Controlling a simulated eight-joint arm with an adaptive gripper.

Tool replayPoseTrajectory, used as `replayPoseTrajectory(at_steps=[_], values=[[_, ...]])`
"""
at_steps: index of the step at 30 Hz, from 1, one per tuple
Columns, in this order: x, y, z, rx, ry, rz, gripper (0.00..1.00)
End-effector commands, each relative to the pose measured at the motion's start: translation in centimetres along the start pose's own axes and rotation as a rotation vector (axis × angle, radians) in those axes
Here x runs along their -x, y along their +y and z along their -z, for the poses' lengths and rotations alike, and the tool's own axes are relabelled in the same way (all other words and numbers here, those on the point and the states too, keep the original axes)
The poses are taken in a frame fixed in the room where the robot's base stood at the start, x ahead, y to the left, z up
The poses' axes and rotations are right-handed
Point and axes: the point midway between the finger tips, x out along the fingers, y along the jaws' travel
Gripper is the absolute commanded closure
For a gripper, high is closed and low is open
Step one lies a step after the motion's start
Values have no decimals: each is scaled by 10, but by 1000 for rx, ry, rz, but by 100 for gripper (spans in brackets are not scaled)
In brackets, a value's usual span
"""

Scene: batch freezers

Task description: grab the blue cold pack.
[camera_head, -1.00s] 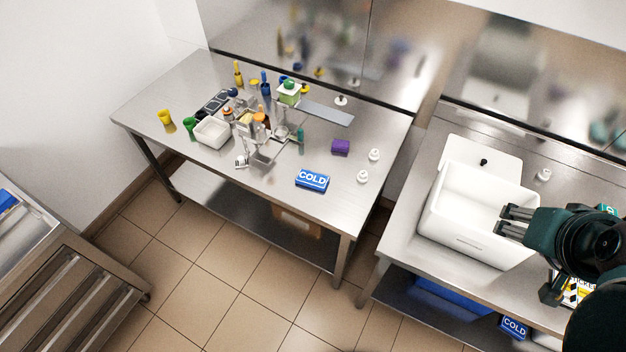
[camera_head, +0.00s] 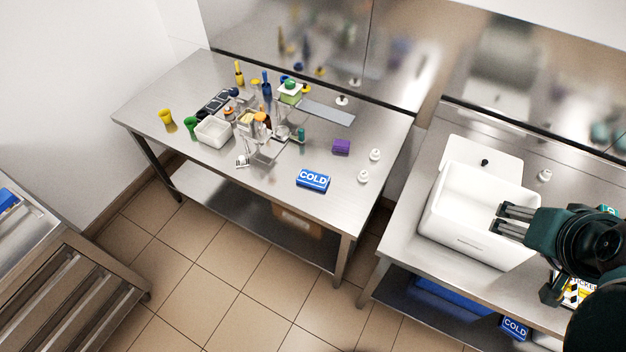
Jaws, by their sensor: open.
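A blue cold pack (camera_head: 313,180) with white "COLD" lettering lies flat near the front edge of the left steel table (camera_head: 295,205). A second blue pack marked "COLD" (camera_head: 515,328) shows low down at the right, by the lower shelf of the right bench. My gripper (camera_head: 507,220) is at the right, in front of or over the white bin; its two grey fingers point left and are apart with nothing between them. It is well to the right of the pack on the table, with a gap between the two furniture pieces.
A white open bin (camera_head: 475,215) stands on the right bench (camera_head: 398,240). Bottles, a white tub (camera_head: 213,131) and a metal stand crowd the table's middle. Its front right corner is clear.

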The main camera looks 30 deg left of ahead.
Motion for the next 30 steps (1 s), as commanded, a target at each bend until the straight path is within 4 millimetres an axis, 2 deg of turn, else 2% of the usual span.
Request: replayPoseTrajectory(at_steps=[11,20,30], values=[[-10,-20,18,-82,-36,24,41],[-31,-55,45,-228,-102,48,41],[-60,-104,69,-392,-184,56,41]])
